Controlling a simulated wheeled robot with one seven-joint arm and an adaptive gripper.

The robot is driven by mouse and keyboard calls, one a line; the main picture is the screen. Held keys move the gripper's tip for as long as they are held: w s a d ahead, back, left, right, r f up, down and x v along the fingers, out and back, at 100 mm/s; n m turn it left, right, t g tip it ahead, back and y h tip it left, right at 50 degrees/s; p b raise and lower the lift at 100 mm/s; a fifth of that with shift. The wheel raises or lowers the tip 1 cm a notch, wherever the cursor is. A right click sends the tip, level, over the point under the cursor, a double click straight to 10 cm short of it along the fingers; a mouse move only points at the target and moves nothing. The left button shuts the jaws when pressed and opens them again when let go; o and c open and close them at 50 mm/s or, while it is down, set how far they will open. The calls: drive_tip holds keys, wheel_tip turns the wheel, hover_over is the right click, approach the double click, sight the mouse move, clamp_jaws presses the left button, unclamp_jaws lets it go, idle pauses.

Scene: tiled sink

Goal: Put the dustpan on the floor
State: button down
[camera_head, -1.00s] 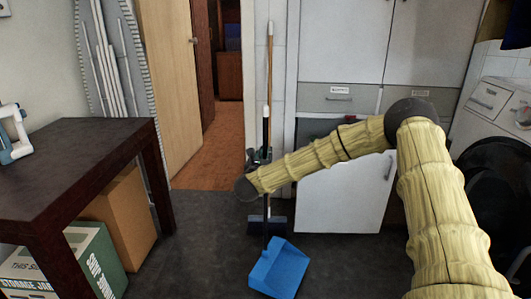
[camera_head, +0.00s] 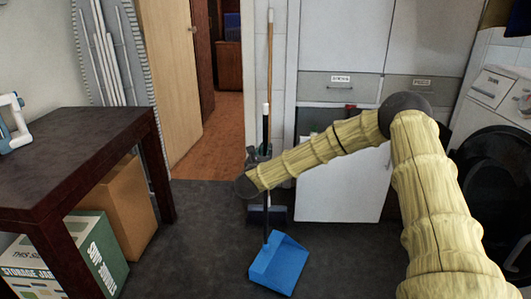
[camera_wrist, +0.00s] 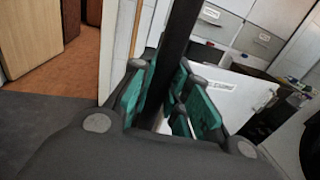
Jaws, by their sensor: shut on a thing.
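The dustpan (camera_head: 279,264) has a blue pan on a long dark upright handle, and shows low in the middle of the head view. My gripper (camera_head: 258,157) is around the handle, well above the pan, partly hidden behind my arm's end. In the wrist view, the green-padded fingers of my gripper (camera_wrist: 172,95) are shut on the dark dustpan handle (camera_wrist: 178,35). The pan is close to the grey floor (camera_head: 215,265); I cannot tell whether it touches.
A broom with a wooden stick (camera_head: 270,60) stands behind the handle, near white cabinets (camera_head: 340,185). A dark table (camera_head: 75,150) with boxes beneath is at left. A washing machine (camera_head: 490,150) is at right. Floor is clear between table and pan.

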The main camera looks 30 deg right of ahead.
drive_tip(key=shift+f+b, duration=0.4)
drive_tip(key=shift+f, duration=0.1)
drive_tip(key=c, duration=1.3)
unclamp_jaws()
